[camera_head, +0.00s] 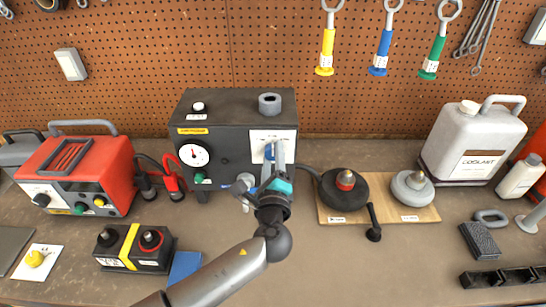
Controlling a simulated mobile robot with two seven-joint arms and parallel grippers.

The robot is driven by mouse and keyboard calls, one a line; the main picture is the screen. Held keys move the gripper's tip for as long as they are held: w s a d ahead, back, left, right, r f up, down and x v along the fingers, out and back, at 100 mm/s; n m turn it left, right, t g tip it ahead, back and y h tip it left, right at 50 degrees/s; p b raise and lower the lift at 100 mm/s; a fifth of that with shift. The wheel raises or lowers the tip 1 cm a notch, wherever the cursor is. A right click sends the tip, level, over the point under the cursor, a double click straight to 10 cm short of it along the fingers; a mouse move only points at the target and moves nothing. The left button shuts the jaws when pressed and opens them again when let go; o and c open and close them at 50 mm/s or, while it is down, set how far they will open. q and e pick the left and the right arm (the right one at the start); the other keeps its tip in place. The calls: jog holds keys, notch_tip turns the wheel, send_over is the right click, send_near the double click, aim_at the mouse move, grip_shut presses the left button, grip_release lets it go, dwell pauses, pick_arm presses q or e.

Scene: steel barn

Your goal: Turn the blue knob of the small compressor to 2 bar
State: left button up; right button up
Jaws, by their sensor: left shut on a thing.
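The small compressor (237,108) is a dark box at the back middle of the bench. A round white gauge (194,155) with a red needle is on its front left; the reading is too small to tell. The blue knob (268,152) sits on a white plate (285,137) at the front right, largely hidden by my fingers. My left gripper (274,153) reaches up from below and is shut on the blue knob. The marks around the knob are too small to read. My right gripper is not in view.
A red charger (85,170) with clamps stands left, a battery (133,249) in front of it. A wooden board (385,212) with two round dark and grey parts is right of the compressor. A coolant can (470,143) stands farther right. The front middle bench is fairly clear.

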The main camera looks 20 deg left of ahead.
pick_arm(q)
grip_shut()
jog(key=shift+f, duration=0.1)
jog(key=n+b, duration=0.3)
jog(key=n, duration=0.1)
jog(key=shift+f+b, duration=0.1)
jog(key=shift+b, duration=0.2)
jog(key=shift+n+b, duration=1.6)
jog(key=shift+n, duration=0.9)
jog(key=o, duration=1.1)
grip_release()
jog(key=shift+r, duration=0.2)
